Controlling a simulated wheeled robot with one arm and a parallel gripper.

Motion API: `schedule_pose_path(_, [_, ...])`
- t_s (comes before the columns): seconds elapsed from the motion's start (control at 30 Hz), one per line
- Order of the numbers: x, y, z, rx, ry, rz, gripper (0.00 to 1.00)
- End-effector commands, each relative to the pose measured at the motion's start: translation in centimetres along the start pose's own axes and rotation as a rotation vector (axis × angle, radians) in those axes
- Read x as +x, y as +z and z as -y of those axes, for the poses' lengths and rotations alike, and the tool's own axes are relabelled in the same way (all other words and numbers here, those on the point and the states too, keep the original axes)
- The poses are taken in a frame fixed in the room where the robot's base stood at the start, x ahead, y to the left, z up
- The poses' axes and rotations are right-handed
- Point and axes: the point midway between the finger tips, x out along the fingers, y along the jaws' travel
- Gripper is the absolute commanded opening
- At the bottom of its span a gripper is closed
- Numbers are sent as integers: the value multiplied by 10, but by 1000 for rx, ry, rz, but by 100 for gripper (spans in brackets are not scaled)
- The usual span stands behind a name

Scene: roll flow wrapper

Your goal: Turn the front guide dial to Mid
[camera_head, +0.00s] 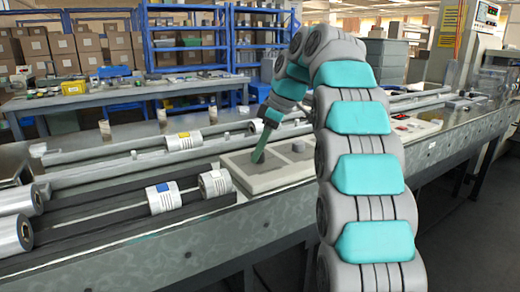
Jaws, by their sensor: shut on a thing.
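My gripper (258,157) is at the end of my arm, reaching down to the left dark square on a pale grey panel (283,182) on the machine bed. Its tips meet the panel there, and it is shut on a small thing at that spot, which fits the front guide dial. The dial itself is hidden by the gripper, so its pointer and the Mid mark cannot be read.
White rolls with labels (163,198) lie on dark rails left of the panel, and another roll (183,141) lies behind. A control plate with a red part (402,127) is at the right. My arm covers the bed's middle right. Shelves and boxes stand far back.

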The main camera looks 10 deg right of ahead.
Motion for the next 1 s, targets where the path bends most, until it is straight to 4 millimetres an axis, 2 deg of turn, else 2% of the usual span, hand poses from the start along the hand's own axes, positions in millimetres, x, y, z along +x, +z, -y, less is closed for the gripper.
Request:
schedule_pose_path(0.27, [0, 0, 0, 17, 7, 0, 0])
schedule_pose_path(0.47, [0, 0, 1, 92, 37, 1, 0])
schedule_pose_path(1.0, [0, -1, 5, 529, 219, 3, 0])
